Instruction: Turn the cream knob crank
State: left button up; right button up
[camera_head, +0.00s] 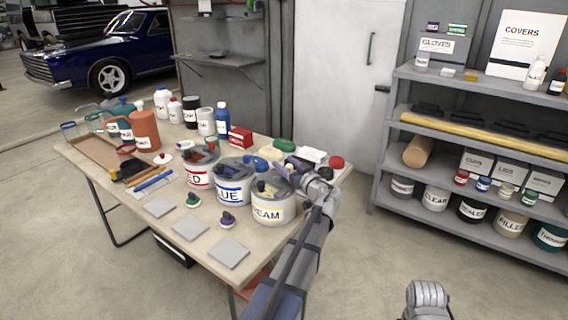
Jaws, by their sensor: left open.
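The cream can (272,211) stands at the right front of the workbench, with a grey lid. A small dark crank with a yellowish knob (264,187) shows on its lid. My left gripper (287,170) is open just above the back right of this lid. Its fingers are small here, and I cannot tell whether they touch the crank. The blue can (232,194) and the red can (197,177) stand in a row to the left, each with a crank on top.
The workbench (125,187) also holds bottles, a red box (240,137), grey pads (190,229) and loose knobs, one purple (228,219) and one green (193,200). A shelf (480,212) with cans stands to the right. Bare floor lies between bench and shelf.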

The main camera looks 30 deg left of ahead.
pick_arm(q)
jog(key=shift+w+a, duration=0.25)
jog(key=shift+a, duration=0.15)
grip_shut()
dwell(0.4)
